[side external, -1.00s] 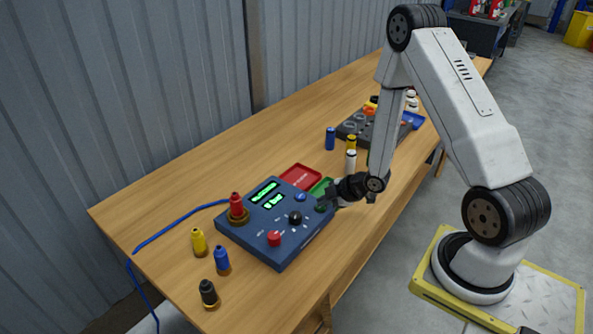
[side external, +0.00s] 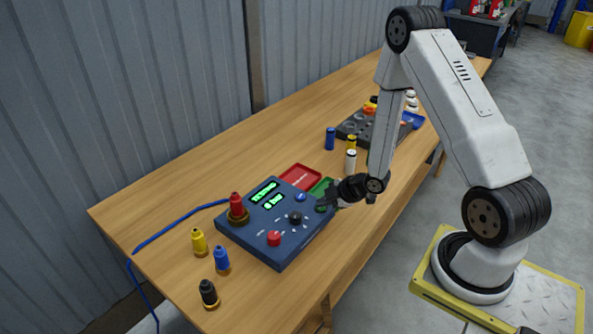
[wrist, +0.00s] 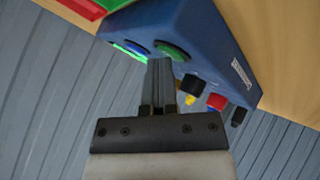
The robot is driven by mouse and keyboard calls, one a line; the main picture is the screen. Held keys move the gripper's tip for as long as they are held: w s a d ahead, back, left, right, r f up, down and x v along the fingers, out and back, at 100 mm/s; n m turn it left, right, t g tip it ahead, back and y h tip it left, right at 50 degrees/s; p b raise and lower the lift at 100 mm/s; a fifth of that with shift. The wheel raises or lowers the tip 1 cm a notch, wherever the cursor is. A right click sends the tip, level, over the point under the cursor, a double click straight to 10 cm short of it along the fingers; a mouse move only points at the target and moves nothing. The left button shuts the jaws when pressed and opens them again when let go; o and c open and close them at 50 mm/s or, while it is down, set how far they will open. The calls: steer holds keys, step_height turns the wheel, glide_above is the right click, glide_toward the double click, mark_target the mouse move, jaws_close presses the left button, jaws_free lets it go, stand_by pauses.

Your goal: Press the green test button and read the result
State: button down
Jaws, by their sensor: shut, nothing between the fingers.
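The blue tester box (side external: 283,248) sits on the wooden table, its two small displays (side external: 263,191) lit with green characters. The upper one looks like "TESTING"; the lower one is too small to read surely. A red-topped cylinder (side external: 237,203) stands upright in the box's brass-coloured socket. My gripper (side external: 329,202) is shut and empty, its fingertips at the box's right edge by the green button (side external: 321,208). In the wrist view the closed fingertips (wrist: 160,64) overlap the near edge of the green button (wrist: 173,51); I cannot tell whether they touch it.
The box also has a red knob (side external: 274,238), a black knob (side external: 295,217) and a blue button (side external: 300,197). Behind it lie a red tray (side external: 300,177) and a green tray (side external: 320,187). Loose cylinders stand around, including a yellow one (side external: 199,242). The left-rear table is clear.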

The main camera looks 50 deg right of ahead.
mark_target(323, 207)
steer(key=shift+r, duration=0.8)
steer(key=shift+r, duration=0.15)
steer(key=shift+r, duration=2.35)
